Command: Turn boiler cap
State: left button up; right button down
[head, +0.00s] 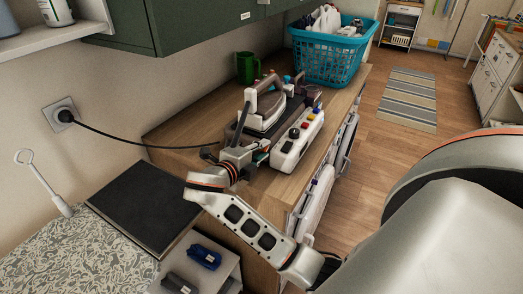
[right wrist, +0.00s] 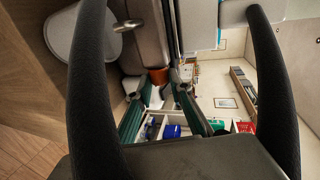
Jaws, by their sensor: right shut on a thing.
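The ironing boiler (head: 298,140), a white and grey unit with coloured buttons and an iron (head: 265,104) on top, stands on the wooden counter. My right gripper (head: 257,155) is at its near left end. In the right wrist view my right gripper (right wrist: 160,88) has its two fingertips closed around a small orange-red piece (right wrist: 158,75), which looks like the boiler cap, against the boiler's body. The cap is hidden by my gripper in the head view, so how far it is turned cannot be told. My left gripper is in neither view.
A black cord runs from the wall socket (head: 63,114) to the boiler. A green mug (head: 248,68) and a blue laundry basket (head: 326,55) stand behind. A green cabinet (head: 180,22) hangs above. The floor (head: 385,180) at the right is clear.

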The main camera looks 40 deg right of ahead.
jog(key=h, duration=0.2)
jog(key=f+t+h, duration=0.1)
jog(key=shift+a+t+h, duration=0.1)
jog(key=shift+t+h, duration=0.2)
jog(key=shift+h, duration=0.1)
jog(key=c, duration=1.8)
grip_release()
jog(key=v, duration=1.2)
jog(key=shift+r, duration=0.1)
